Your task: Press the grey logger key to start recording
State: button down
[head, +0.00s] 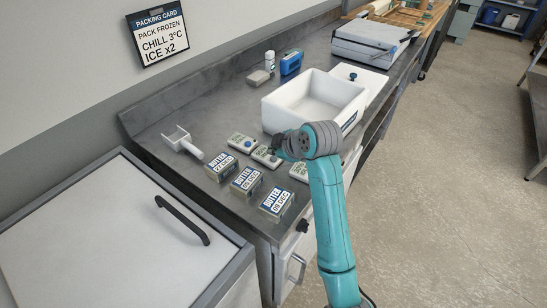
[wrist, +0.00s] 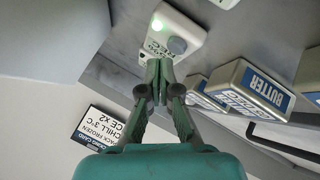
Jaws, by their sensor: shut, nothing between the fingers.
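A white logger with a round grey key (wrist: 177,45) shows in the wrist view. In the head view this logger (head: 262,157) is the middle one of three. My gripper (wrist: 160,66) is shut and empty, its fingertips over the logger's end, a little short of the key in the picture. I cannot tell whether they touch. In the head view my gripper (head: 278,147) is mostly hidden behind my wrist.
A blue-keyed logger (head: 241,142) and a third logger (head: 299,171) flank it. Three butter packs (head: 246,182) stand in front. A white scoop (head: 182,141) lies left. A white open box (head: 276,108) and a blue device (head: 291,63) are behind. The bench (head: 160,119) is clear at far left.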

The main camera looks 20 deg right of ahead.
aim_at(275, 159)
jog(key=shift+r, duration=0.1)
jog(key=shift+r, duration=2.55)
